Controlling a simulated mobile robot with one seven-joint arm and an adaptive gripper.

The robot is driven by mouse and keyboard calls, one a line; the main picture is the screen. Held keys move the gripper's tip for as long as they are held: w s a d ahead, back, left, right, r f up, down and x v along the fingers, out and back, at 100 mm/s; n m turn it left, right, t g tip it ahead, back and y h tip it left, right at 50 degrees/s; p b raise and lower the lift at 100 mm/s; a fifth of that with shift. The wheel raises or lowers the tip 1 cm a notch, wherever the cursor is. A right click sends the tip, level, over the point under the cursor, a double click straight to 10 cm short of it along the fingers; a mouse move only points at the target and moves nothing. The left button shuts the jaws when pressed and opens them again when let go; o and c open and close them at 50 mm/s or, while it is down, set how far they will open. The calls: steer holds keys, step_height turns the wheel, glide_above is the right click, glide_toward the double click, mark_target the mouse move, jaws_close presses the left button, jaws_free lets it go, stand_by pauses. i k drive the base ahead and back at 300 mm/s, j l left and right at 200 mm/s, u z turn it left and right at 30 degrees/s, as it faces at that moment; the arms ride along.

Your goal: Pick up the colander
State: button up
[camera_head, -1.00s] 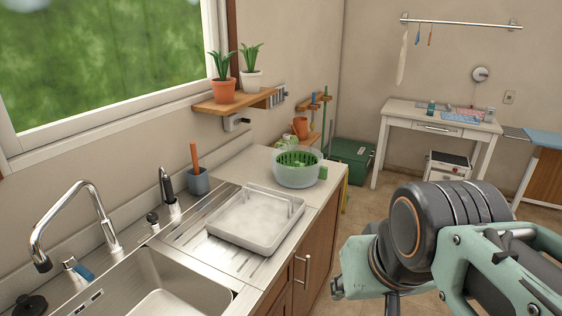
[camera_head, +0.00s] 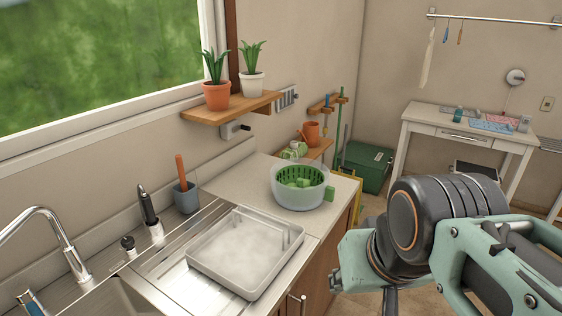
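The colander (camera_head: 299,174) is a green slotted basket. It sits inside a translucent whitish bowl (camera_head: 299,197) on the far end of the counter, with green handle parts at its right rim. My arm shows at the lower right of the head view, apart from the bowl and to its right. My gripper's fingertips are not clearly visible; only arm links and joints show.
A white tray (camera_head: 198,258) lies on the drainboard between the sink (camera_head: 100,298) and the bowl. A grey cup (camera_head: 186,203) with a brown handle stands by the wall. A shelf (camera_head: 207,115) with potted plants hangs above. Floor is open at the right.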

mark_target(296, 176)
steer(key=i+l+u, duration=0.2)
steer(key=i+l, duration=0.45)
steer(key=i, duration=0.05)
